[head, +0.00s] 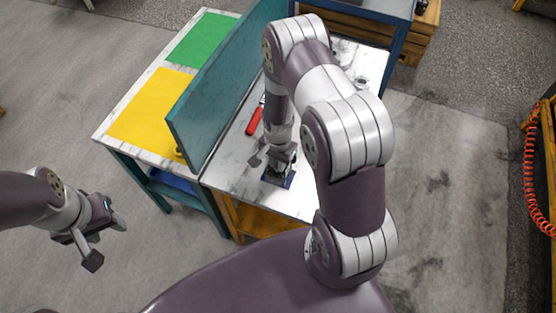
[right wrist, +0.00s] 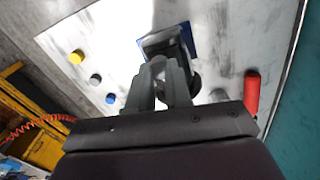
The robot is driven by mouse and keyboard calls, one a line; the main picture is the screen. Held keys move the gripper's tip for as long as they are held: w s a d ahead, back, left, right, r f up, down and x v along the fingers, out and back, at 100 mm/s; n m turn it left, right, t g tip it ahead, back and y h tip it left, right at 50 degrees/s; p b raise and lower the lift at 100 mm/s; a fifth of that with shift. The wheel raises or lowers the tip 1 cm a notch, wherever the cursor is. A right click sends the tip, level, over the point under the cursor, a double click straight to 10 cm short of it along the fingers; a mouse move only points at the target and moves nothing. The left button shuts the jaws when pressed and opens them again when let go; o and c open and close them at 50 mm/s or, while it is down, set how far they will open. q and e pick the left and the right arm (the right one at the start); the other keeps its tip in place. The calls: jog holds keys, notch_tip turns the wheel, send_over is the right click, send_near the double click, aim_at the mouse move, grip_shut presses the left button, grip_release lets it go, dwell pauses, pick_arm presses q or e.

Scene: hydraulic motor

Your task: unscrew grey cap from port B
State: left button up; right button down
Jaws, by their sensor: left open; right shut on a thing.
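The hydraulic motor (head: 280,171) stands on a small blue mat (head: 277,182) near the front of the white table. My right gripper (head: 272,156) points down at the motor's top. In the right wrist view my right gripper (right wrist: 164,75) has its fingers close together against the motor (right wrist: 166,42). They are shut on what seems to be the grey cap, which the fingers hide. Port B and any lettering cannot be made out. My left gripper (head: 107,244) is open and empty, over the floor at the left, away from the table.
A red-handled tool (head: 254,120) lies behind the motor, beside the teal divider (head: 220,85). Yellow (head: 150,105) and green (head: 203,38) mats lie beyond the divider.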

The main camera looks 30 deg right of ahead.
jog(key=shift+n, duration=0.5)
jog(key=c, duration=1.2)
grip_release()
jog(key=shift+m, duration=0.5)
